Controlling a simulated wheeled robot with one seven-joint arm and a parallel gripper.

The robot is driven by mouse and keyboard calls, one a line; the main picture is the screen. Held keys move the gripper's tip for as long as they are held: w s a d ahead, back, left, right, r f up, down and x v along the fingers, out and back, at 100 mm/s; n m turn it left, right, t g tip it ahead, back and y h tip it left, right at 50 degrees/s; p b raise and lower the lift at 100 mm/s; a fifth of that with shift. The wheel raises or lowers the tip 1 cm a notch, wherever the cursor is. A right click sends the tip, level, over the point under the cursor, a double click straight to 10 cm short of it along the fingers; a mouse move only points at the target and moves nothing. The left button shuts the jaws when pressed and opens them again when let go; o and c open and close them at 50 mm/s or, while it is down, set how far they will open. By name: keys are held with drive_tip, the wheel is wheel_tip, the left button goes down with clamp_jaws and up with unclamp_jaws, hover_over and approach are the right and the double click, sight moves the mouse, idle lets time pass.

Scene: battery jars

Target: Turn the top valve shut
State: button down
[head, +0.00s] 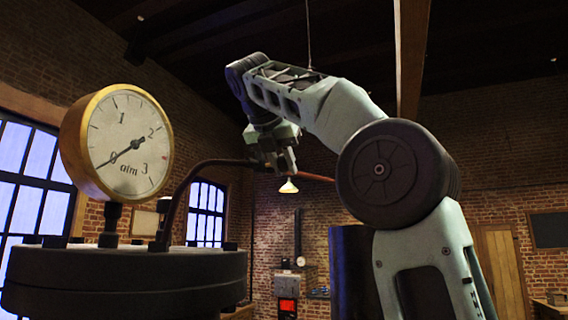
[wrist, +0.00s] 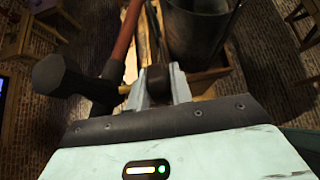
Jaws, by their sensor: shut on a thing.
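My gripper (head: 284,160) is up at the copper-red pipe (head: 228,162) in the head view, beside a spot along its raised, level run. In the wrist view my gripper (wrist: 159,88) has its two pale fingers closed around a dark brown piece (wrist: 158,76), which appears to be part of the top valve. The rest of the valve is mostly hidden by my gripper, so the handle's angle cannot be told. The red pipe (wrist: 124,32) passes just left of the fingers. A dark hammer-shaped fitting (wrist: 60,76) sits left of it.
A dark blue cylinder (head: 350,270) stands behind my arm. A lit stove (head: 288,290) is far back.

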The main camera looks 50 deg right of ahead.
drive_tip(key=shift+y, duration=0.7)
drive_tip(key=c, duration=1.3)
unclamp_jaws()
drive_tip(key=shift+o, duration=0.2)
drive_tip(key=shift+h, duration=0.3)
